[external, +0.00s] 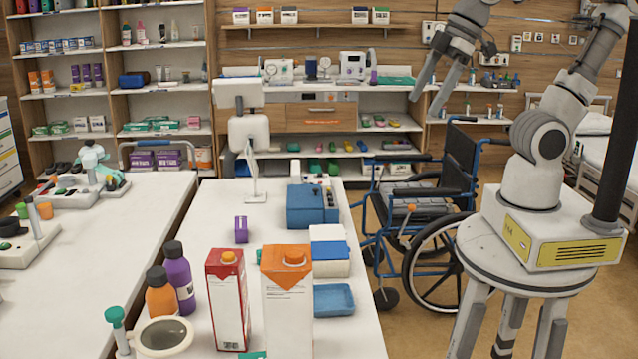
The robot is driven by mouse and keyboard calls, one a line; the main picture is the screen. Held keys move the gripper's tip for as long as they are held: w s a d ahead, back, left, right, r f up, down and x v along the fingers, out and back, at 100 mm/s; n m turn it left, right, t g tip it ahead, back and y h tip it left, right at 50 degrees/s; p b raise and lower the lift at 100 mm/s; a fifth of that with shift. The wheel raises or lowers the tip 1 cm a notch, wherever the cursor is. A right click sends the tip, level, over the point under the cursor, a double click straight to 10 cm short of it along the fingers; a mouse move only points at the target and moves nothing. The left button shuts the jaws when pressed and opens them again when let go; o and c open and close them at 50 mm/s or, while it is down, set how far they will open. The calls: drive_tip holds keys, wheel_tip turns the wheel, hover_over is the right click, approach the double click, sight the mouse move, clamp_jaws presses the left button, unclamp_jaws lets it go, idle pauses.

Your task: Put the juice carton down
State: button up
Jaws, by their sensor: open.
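Two cartons stand upright on the near part of the white table: a red and white carton (229,305) with an orange cap, and a white carton (287,318) with an orange top and orange cap. I cannot tell from their print which one is the juice carton. My gripper (426,106) is open and empty, with its fingers pointing down. It is raised in the upper right of the view, well apart from both cartons and seen in front of the back shelves.
A purple bottle (179,277), an orange bottle (161,298) and a round magnifier-like item (166,337) stand left of the cartons. A blue tray (333,300), a blue-and-white box (329,262) and a blue case (306,207) lie right and behind. A wheelchair (440,200) stands beside the table.

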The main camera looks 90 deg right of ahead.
drive_tip(key=s+f, duration=0.1)
drive_tip(key=s+d+f+m, duration=0.1)
drive_tip(key=s+m, duration=0.1)
drive_tip(key=shift+s+d+f+t, duration=0.25)
drive_tip(key=shift+s+f+t, duration=0.05)
drive_tip(key=shift+s+f, duration=0.1)
wheel_tip(320, 180, down, 4)
drive_tip(key=b, duration=0.3)
drive_tip(key=shift+r, duration=0.25)
idle(0.4)
